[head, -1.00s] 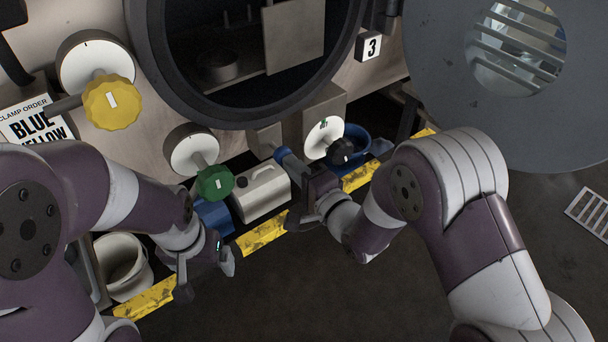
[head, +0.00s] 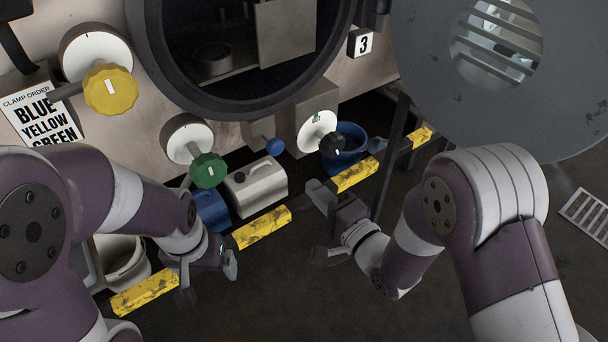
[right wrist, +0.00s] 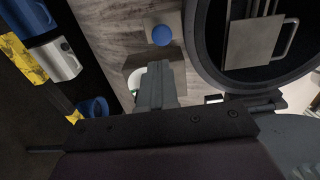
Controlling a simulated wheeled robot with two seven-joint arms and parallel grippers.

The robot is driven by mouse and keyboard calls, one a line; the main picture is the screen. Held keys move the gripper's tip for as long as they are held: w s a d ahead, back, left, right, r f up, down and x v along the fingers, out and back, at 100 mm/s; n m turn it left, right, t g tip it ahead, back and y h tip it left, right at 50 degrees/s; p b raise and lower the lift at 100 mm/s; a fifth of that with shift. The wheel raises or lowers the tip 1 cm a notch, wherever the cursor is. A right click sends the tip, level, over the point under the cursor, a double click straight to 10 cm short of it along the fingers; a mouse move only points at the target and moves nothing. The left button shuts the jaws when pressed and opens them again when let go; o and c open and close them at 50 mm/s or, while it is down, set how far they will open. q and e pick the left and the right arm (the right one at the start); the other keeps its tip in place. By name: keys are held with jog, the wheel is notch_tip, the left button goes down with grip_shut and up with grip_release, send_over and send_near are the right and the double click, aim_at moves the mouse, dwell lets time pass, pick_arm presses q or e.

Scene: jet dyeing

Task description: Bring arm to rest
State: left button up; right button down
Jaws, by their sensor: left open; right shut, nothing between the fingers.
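My right arm reaches in from the right in the head view. Its gripper (head: 319,194) is shut and empty, in front of the yellow-marked rail. In the right wrist view its fingers (right wrist: 157,85) are together, with the small blue knob (right wrist: 162,35) beyond their tips and apart from them. That blue knob (head: 274,147) also shows clear of the gripper in the head view. My left gripper (head: 229,264) is open at the lower left, beside the rail, with nothing seen in it.
The yellow-marked rail (head: 262,227) runs along the machine front. Behind it are a white jug (head: 256,187), a blue container (head: 213,212) and a blue bucket (head: 346,150). Yellow (head: 110,90), green (head: 208,170) and black (head: 332,145) knobs stick out. The round door (head: 430,80) hangs open. Floor is clear in front.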

jog(key=s+d+f+n+g+h, duration=0.9)
jog(key=d+f+n+g+h, duration=0.1)
jog(key=d+f, duration=0.25)
jog(key=s+d+r+n+g, duration=0.2)
jog(key=s+d+r+g, duration=0.1)
jog(key=s+r+g, duration=0.15)
pick_arm(q)
notch_tip(320, 180, up, 18)
jog(key=p, duration=1.7)
jog(key=shift+s+d+f, duration=0.2)
jog(key=shift+s, duration=0.1)
pick_arm(e)
notch_tip(320, 180, up, 19)
jog(key=d+m+t, duration=0.1)
jog(key=shift+r+h, duration=0.2)
jog(key=shift+h, duration=0.1)
